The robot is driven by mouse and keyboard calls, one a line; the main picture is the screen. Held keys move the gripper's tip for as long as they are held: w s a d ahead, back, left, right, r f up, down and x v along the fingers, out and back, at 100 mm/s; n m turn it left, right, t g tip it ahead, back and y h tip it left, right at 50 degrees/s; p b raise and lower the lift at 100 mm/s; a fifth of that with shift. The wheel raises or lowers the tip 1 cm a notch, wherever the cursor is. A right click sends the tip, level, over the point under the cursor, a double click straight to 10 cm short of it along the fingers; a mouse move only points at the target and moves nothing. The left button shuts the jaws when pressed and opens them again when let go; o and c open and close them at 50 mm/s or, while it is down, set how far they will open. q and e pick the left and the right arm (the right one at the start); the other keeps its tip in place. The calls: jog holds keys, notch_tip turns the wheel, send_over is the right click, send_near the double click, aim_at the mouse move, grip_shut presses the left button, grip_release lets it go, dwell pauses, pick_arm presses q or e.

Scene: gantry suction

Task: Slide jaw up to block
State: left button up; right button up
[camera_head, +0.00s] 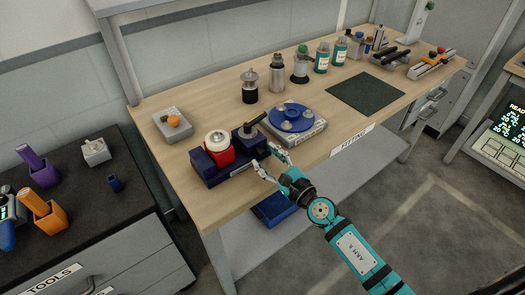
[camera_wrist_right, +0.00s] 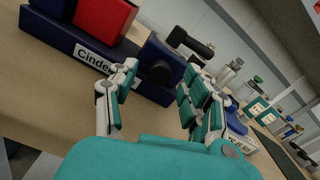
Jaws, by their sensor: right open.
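A dark blue vise base (camera_head: 224,172) stands at the near left of the wooden bench; its label starts with "Cinder" in the right wrist view (camera_wrist_right: 60,38). The red block (camera_head: 218,153) sits on it, with a white round part on top; it also shows in the right wrist view (camera_wrist_right: 103,18). The dark blue jaw (camera_head: 246,145) is to the right of the block, with a narrow gap showing in the right wrist view (camera_wrist_right: 150,52). My right gripper (camera_head: 265,156) is open and empty in front of the jaw, its fingers pointing at it. Contact is unclear. My left gripper is out of view.
A blue round fixture (camera_head: 290,117) stands close to the right of the jaw. A grey box with an orange knob (camera_head: 174,121) is behind left. Metal canisters (camera_head: 277,73) and bottles stand farther back. A dark mat (camera_head: 366,93) lies bare on the right.

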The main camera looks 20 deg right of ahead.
aim_at(252, 142)
jog(key=shift+x, duration=1.25)
grip_shut()
